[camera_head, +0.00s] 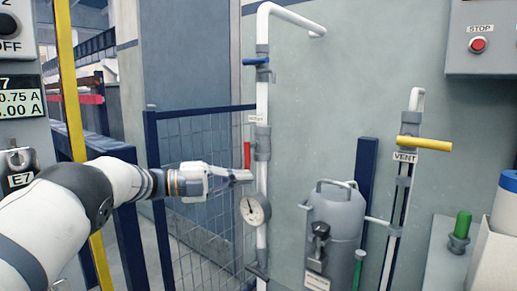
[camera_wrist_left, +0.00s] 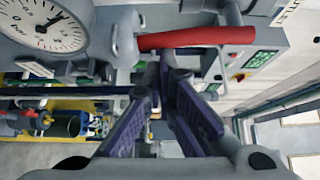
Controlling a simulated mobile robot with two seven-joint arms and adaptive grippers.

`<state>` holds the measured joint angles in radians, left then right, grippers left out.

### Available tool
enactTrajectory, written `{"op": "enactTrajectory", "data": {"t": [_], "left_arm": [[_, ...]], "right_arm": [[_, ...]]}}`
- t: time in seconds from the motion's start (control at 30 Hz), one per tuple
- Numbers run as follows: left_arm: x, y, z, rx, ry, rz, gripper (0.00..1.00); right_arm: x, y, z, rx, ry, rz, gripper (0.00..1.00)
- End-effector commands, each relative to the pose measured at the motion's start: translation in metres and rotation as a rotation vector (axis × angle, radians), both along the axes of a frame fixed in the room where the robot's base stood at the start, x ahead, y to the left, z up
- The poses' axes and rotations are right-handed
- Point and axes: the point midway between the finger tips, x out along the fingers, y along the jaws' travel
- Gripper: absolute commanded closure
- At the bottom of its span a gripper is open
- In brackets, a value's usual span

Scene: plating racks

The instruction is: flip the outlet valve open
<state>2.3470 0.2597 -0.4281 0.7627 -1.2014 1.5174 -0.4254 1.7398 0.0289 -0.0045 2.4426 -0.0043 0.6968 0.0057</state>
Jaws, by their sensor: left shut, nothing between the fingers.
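The red valve handle (camera_head: 247,154) stands upright beside the white pipe (camera_head: 262,210), in line with it, below a small label (camera_head: 258,119) too small to read surely. In the left wrist view the red handle (camera_wrist_left: 195,38) lies across the top of the picture, just beyond the fingertips. My left gripper (camera_head: 247,176) is shut and empty, its tips close to the lower part of the handle. Its fingers also show in the left wrist view (camera_wrist_left: 163,80); I cannot tell whether they touch the handle. My right gripper is in neither view.
A pressure gauge (camera_head: 255,209) sits just below my left gripper, on the pipe. A blue handle (camera_head: 256,61) is higher on it. A grey tank (camera_head: 337,225) and a yellow vent handle (camera_head: 423,144) are to the right. A mesh fence (camera_head: 205,140) stands behind my left gripper.

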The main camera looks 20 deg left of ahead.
Motion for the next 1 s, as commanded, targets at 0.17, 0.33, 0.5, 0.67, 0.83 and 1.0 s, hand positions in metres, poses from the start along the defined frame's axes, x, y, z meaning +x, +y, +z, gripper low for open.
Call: {"op": "enactTrajectory", "data": {"t": [0.17,0.33,0.5,0.67,0.83,1.0], "left_arm": [[0.0,0.001,0.0,-0.001,-0.001,0.0,1.0],[-0.012,0.019,0.001,-0.001,-0.001,0.003,1.0],[-0.029,0.046,0.001,-0.001,0.001,0.003,1.0],[-0.039,0.06,0.001,-0.001,-0.001,0.002,1.0],[-0.042,0.063,0.001,-0.001,-0.001,0.0,1.0],[-0.042,0.063,0.001,0.0,0.0,0.0,1.0]], "right_arm": [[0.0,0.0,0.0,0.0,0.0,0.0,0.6],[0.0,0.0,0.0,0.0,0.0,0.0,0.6],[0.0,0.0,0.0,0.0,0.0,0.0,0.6],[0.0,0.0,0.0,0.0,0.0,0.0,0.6],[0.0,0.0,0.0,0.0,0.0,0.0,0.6],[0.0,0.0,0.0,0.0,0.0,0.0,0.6]]}}
